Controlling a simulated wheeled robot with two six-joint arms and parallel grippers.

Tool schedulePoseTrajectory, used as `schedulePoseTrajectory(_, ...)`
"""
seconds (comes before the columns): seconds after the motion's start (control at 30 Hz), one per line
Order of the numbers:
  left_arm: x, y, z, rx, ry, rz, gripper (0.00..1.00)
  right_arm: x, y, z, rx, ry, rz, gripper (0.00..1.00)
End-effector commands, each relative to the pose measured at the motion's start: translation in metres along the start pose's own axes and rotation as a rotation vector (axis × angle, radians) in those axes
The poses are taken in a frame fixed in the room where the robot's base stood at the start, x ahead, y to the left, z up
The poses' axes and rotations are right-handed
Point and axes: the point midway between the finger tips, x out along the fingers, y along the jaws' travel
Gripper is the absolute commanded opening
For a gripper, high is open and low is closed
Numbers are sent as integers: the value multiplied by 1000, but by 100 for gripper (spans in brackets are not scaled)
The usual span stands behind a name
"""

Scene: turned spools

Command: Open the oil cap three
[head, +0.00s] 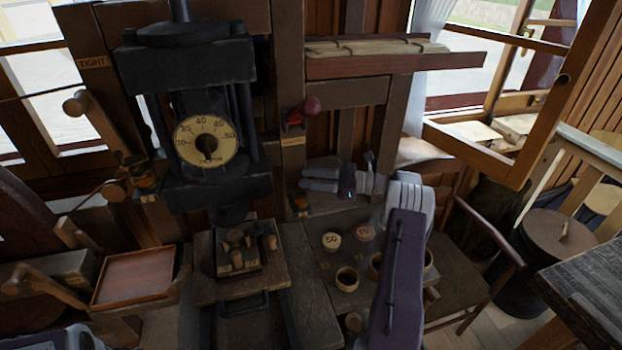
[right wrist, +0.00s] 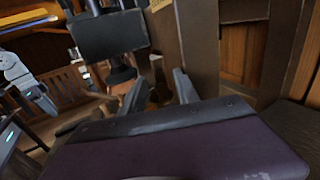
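A small brass oil cup (head: 299,203) sits on the post just left of my right gripper. Another brass fitting (head: 147,183) is on the left post above a small label. I cannot read a number on either, so I cannot tell which is cap three. My right gripper (head: 306,179) points left beside the post, its two grey fingers apart and nothing visibly held. In the right wrist view its fingers (right wrist: 160,92) also stand apart, with a brown post beyond them. In that view, part of my left arm (right wrist: 25,80) shows at the left; its fingers are unclear.
A dark press with a round dial (head: 208,139) stands left of centre. A red-knobbed lever (head: 303,111) is above my right gripper. Wooden cups (head: 347,279) and spools (head: 237,245) stand on the benches below. A shelf (head: 390,62) overhangs, and a chair (head: 466,255) is at the right.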

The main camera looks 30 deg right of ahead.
Motion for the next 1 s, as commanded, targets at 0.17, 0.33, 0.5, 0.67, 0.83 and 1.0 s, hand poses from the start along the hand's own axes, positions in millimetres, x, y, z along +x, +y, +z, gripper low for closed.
schedulePoseTrajectory(0.17, 0, 0, 0, 0, 0, 0, 36, 0, 0, 0, 0, 0, -1, 37)
schedulePoseTrajectory(0.33, 4, 0, 0, 0, 0, 0, 36, -10, -1, -2, -1, 0, -3, 37)
schedulePoseTrajectory(0.5, 14, 0, 1, 0, 0, 0, 36, -48, -1, -4, -2, 1, -5, 37)
schedulePoseTrajectory(0.67, 19, 0, 2, 0, 0, 0, 36, -78, 0, -2, -2, 1, -4, 37)
schedulePoseTrajectory(0.83, 20, 0, 2, 0, 0, 0, 36, -91, 0, -1, 0, 1, -1, 37)
schedulePoseTrajectory(1.0, 19, 0, 2, 0, 0, 0, 36, -91, 0, 0, 0, 0, 0, 37)
